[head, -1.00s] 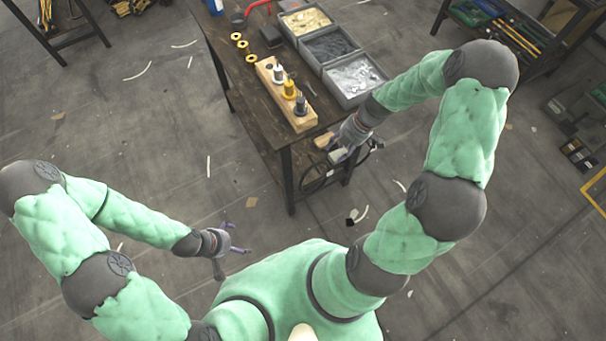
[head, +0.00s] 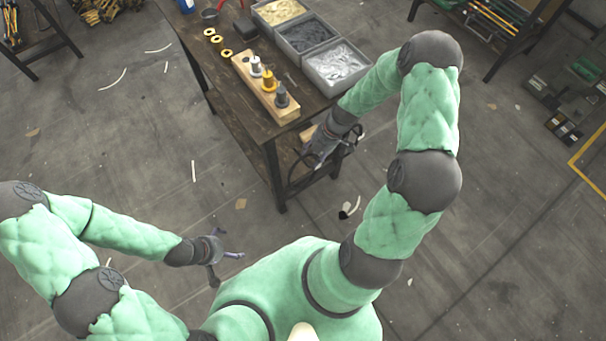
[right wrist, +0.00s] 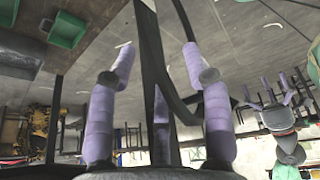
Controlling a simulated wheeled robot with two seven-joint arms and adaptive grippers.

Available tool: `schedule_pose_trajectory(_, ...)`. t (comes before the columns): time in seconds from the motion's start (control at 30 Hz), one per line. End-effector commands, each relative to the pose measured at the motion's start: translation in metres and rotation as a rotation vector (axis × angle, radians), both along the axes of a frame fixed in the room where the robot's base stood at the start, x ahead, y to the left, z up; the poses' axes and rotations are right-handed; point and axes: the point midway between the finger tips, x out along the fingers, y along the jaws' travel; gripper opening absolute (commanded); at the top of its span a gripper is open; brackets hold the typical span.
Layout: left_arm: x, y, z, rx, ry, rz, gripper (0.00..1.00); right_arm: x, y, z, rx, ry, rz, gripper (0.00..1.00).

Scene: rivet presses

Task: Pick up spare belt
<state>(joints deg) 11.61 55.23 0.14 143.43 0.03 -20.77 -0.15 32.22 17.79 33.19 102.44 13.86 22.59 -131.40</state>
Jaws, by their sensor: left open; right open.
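A black loop (head: 292,172), which looks like the spare belt, hangs at the near end of the workbench, partly hidden by my right arm and gripper. My right gripper (head: 314,156) is open at that end, below the tabletop and beside the loop. In the right wrist view its purple fingers (right wrist: 158,62) are spread apart. A dark curved band (right wrist: 183,22), likely the belt, passes between the fingers and behind one of them; whether it touches is unclear. My left gripper (head: 230,243) is open and empty over the floor, away from the bench.
The workbench (head: 228,112) carries a wooden block (head: 262,88) with several spools, yellow rings and grey bins (head: 336,66). A bench leg (head: 276,178) stands close to my right gripper, and a dark upright post (right wrist: 153,70) shows between its fingers.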

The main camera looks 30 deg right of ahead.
Motion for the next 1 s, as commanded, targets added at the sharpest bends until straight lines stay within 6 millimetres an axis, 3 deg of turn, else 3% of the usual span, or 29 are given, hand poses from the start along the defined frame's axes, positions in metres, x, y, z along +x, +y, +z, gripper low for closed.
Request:
schedule_pose_trajectory(0.27, 0.0, 0.0, -0.002, 0.0, 0.0, 0.0, 1.0, 0.001, 0.003, -0.006, -0.001, -0.001, 0.0, 0.5)
schedule_pose_trajectory(0.47, 0.0, 0.0, -0.002, 0.0, 0.0, 0.0, 1.0, 0.001, 0.003, -0.006, -0.001, -0.001, 0.0, 0.0)
schedule_pose_trajectory(1.0, 0.0, 0.0, 0.003, 0.0, 0.0, 0.0, 1.0, 0.001, 0.003, 0.004, -0.001, -0.001, 0.0, 0.0)
